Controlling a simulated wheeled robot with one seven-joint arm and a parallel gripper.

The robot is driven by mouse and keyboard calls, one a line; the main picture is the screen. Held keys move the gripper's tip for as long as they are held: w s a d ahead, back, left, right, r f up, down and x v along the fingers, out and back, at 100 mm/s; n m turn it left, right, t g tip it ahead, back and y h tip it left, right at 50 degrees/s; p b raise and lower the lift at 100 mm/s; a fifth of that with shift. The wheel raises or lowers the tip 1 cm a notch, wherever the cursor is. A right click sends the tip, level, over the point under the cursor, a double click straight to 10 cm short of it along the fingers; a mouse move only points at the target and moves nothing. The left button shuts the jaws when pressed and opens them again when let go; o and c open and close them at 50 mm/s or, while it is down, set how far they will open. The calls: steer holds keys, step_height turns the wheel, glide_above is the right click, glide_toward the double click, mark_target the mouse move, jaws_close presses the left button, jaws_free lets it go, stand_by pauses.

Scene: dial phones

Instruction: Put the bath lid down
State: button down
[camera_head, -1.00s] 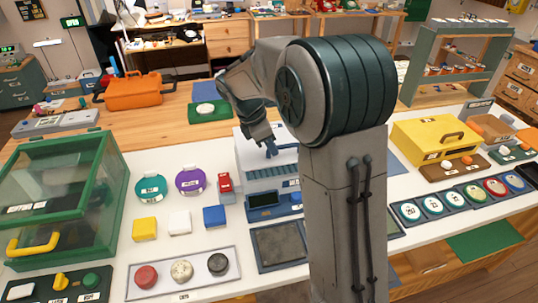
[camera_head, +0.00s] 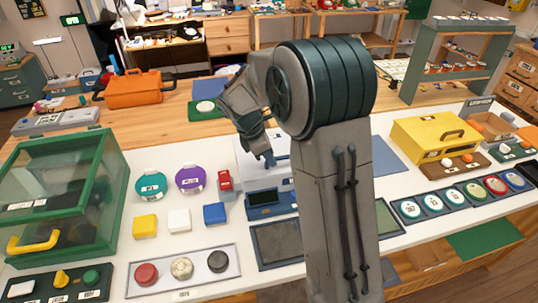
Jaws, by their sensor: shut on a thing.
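The bath (camera_head: 266,202) is a blue and white box with a dark display on its front, in the middle of the white counter. Its pale lid (camera_head: 250,165) with a blue handle (camera_head: 284,160) shows above the box, partly hidden behind my arm. My gripper (camera_head: 268,158) points down at the handle and is shut on it. The fingertips are small and partly blend with the handle. I cannot tell whether the lid touches the box rim.
A green glass-sided case (camera_head: 65,190) stands at the left. Coloured blocks and round pots lie between it and the bath. A dark flat tray (camera_head: 277,243) lies in front of the bath. A yellow box (camera_head: 435,140) stands at the right.

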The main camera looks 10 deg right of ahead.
steer(key=shift+f, duration=0.15)
steer(key=c, duration=1.5)
jaws_free()
steer(key=shift+o, duration=0.2)
steer(key=shift+r, duration=0.4)
steer(key=v, duration=1.2)
steer(key=s+d+f+m+t+y, duration=0.1)
steer(key=s+d+m+y, duration=0.1)
steer(key=s+m, duration=0.7)
steer(key=s+d+f+m+t+y, duration=0.1)
steer(key=s+d+f+m+y, duration=0.1)
steer(key=s+m, duration=0.7)
steer(key=shift+s+d+f+t+y+p, duration=0.3)
steer(key=shift+s+t, duration=0.1)
steer(key=shift+s, duration=2.85)
